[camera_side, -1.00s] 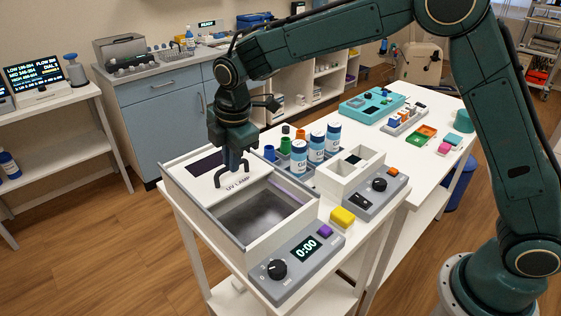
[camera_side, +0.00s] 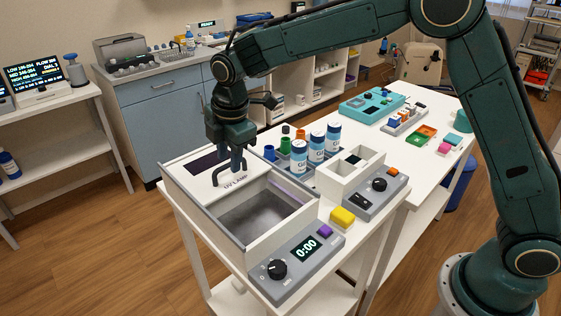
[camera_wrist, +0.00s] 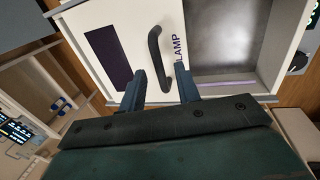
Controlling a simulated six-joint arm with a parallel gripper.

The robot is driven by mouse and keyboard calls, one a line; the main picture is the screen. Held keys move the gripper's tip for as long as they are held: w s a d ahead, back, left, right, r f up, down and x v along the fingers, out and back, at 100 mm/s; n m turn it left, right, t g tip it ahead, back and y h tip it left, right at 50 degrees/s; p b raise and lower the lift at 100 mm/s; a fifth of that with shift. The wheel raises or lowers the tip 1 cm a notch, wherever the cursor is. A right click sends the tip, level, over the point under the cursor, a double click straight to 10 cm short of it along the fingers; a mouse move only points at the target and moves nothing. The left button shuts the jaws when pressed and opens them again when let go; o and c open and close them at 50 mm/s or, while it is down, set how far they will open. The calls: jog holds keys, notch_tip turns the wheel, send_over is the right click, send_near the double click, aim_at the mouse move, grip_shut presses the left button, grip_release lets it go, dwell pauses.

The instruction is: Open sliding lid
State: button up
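The white sliding lid (camera_side: 205,178) marked UV LAMP covers the far-left part of the box (camera_side: 262,240). Its near-right part stands open, showing a grey chamber (camera_side: 255,213). The lid has a dark window and a dark arched handle (camera_side: 222,177); the handle also shows in the wrist view (camera_wrist: 154,50). My gripper (camera_side: 238,166) is low over the lid beside the handle. In the wrist view, my gripper (camera_wrist: 162,90) has its fingers apart. The handle's near end reaches toward the gap, and most of it lies beyond the fingertips. Contact cannot be told.
A timer panel (camera_side: 297,262) with a knob and a 0:00 display is at the box's front. A yellow block (camera_side: 342,217), blue-white bottles (camera_side: 317,147) and a white compartment holder (camera_side: 350,177) stand to the right.

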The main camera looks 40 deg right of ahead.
notch_tip(320, 180, up, 13)
jog(key=s, duration=0.2)
jog(key=shift+s+r, duration=0.15)
jog(key=shift+s, duration=0.15)
dwell(0.4)
jog(key=s+d+r+m+t, duration=0.2)
jog(key=s+d+r+m, duration=0.2)
jog(key=s+d+m, duration=0.8)
jog(key=s+d+f+m, duration=0.2)
jog(key=s+f+m, duration=0.1)
jog(key=s, duration=0.6)
jog(key=s+d+f+m+t, duration=0.1)
jog(key=s+d+f+m, duration=0.2)
jog(key=s, duration=0.7)
jog(key=shift+d+f, duration=0.3)
jog(key=shift+f, duration=0.2)
